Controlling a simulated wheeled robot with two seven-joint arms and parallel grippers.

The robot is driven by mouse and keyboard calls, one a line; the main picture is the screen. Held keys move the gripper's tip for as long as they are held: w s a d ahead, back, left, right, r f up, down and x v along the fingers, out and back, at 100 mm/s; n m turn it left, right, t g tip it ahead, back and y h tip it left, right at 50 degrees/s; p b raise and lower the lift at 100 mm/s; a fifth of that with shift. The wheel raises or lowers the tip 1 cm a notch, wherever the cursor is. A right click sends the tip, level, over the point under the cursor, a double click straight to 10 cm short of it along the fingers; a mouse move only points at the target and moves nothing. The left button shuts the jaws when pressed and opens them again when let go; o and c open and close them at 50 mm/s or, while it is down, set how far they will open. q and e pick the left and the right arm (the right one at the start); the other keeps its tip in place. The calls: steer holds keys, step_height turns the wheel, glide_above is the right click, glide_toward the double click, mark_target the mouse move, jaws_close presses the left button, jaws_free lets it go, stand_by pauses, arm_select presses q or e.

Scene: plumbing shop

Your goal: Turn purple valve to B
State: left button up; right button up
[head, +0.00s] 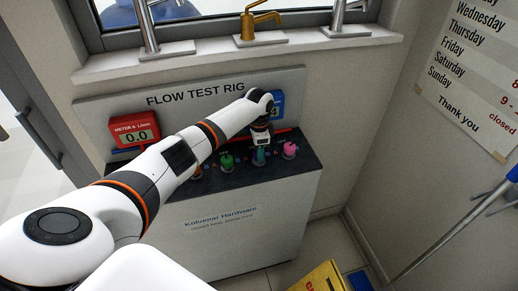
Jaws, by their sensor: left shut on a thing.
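The flow test rig's dark top (228,178) carries a row of small valves. A green valve (227,161), a teal valve (259,156) and a pink valve (289,150) show. I see no clearly purple handle; the left end of the row is partly behind my left arm. My left gripper (261,145) points down over the teal valve and appears shut on it, though its fingers are small and hard to make out. Letter marks near the valves are too small to read surely. My right gripper is out of view.
A red meter (134,132) reads 0.0. A blue meter (279,104) is partly hidden by my left wrist. Taps stand on the sill (240,51) behind. A yellow sign (322,278) and a blue-handled pole (450,232) are at the right.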

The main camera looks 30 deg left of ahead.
arm_select(q)
steer(key=shift+m, duration=1.1)
steer(key=o, duration=1)
steer(key=shift+r+b, duration=1.5)
steer(key=shift+r, duration=4.55)
